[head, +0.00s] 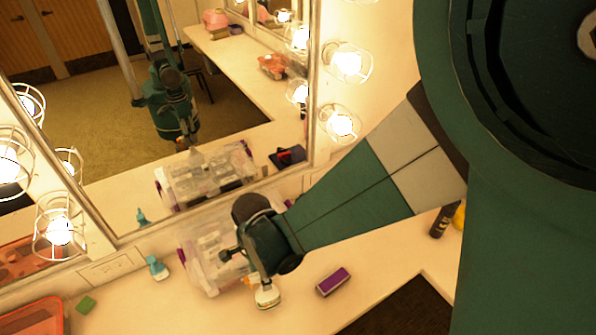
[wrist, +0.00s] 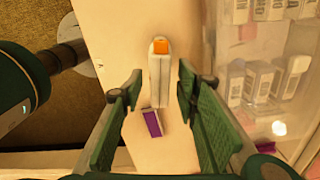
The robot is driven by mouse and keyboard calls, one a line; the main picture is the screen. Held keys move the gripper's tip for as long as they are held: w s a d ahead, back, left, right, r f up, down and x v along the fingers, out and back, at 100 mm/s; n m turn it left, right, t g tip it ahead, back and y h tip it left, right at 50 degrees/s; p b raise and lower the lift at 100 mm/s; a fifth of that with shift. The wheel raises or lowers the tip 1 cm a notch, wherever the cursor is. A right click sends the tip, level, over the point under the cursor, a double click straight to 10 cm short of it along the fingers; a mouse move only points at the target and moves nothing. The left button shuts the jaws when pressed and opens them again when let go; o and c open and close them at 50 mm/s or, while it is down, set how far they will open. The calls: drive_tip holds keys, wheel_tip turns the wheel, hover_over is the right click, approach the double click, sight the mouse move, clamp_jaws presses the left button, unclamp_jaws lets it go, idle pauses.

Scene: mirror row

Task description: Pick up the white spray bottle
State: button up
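The white spray bottle (head: 267,297) stands on the counter just in front of and partly under my gripper in the head view, its upper part partly hidden. In the wrist view the white spray bottle (wrist: 158,84) shows its orange top between my fingers. My gripper (wrist: 160,80) is open, with one green finger on each side of the bottle and a visible gap on both sides. I cannot tell whether the fingertips are down at the bottle's height. No finger appears to touch it.
A purple-and-white box (head: 333,282) lies right of the bottle; a clear case (head: 203,272) with small bottles stands close on the left. A teal bottle (head: 157,268), a green block (head: 86,304) and an orange tray (head: 37,317) are farther left. The mirror (head: 105,150) backs the counter.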

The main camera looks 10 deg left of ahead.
drive_tip(key=shift+c, duration=0.3)
clamp_jaws()
drive_tip(key=shift+r, duration=0.2)
idle(0.4)
drive_tip(key=shift+r, duration=4.85)
